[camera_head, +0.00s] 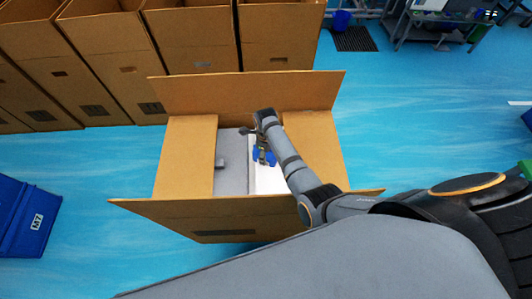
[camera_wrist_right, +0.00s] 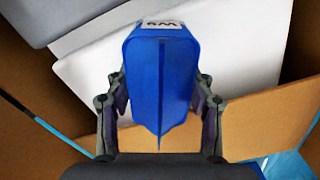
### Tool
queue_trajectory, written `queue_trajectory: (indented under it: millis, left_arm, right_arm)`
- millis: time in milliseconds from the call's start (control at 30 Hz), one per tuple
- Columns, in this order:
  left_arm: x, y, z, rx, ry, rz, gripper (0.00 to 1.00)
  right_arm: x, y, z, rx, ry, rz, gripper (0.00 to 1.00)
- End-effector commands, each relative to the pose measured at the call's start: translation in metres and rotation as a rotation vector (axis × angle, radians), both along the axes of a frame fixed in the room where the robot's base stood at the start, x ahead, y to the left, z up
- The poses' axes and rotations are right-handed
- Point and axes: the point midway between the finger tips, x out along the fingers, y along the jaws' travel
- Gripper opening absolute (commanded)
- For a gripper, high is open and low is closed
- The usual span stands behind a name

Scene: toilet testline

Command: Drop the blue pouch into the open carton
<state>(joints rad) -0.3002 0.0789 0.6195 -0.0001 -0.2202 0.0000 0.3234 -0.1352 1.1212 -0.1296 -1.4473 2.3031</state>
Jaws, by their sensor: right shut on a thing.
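The open carton (camera_head: 225,209) stands on the blue floor in the middle of the head view, its flaps spread outward. Inside it lie a grey item (camera_head: 231,178) at left and a white item (camera_head: 267,181) at right. My right gripper (camera_head: 264,155) is over the carton opening, shut on the blue pouch (camera_wrist_right: 160,75). In the right wrist view the pouch fills the middle, between both fingers, with a white label on its top. The white item (camera_wrist_right: 240,62) shows behind it. The pouch's height above the contents is hard to tell. My left gripper is not in view.
Several tall open cartons (camera_head: 195,45) stand in a row behind. A blue crate (camera_head: 30,220) marked with a label is at the left edge. A blue bin (camera_head: 341,20), a dark mat (camera_head: 354,39) and a grey table (camera_head: 440,18) are at the back. Floor right of the carton is clear.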

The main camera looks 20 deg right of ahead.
Motion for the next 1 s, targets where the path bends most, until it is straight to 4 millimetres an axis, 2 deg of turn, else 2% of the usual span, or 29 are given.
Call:
queue_trajectory:
  millis: [167,200,333,700,833,1000]
  left_arm:
    - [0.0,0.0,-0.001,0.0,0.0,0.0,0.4]
    - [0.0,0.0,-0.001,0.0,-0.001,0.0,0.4]
    - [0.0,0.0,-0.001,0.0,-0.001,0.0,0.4]
    - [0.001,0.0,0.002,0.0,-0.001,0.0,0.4]
    - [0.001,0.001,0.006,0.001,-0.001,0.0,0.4]
    - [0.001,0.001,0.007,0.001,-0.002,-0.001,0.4]
  right_arm:
    - [0.0,0.0,-0.003,0.0,-0.001,0.0,0.21]
    - [0.0,0.0,-0.003,0.0,0.0,0.0,0.58]
    - [0.0,0.0,-0.003,0.0,0.0,0.0,0.76]
    - [0.0,0.0,0.002,0.001,-0.001,0.0,0.77]
    - [0.001,0.001,0.022,0.001,-0.003,0.0,0.77]
    - [0.001,0.0,0.066,0.001,-0.005,0.0,0.77]
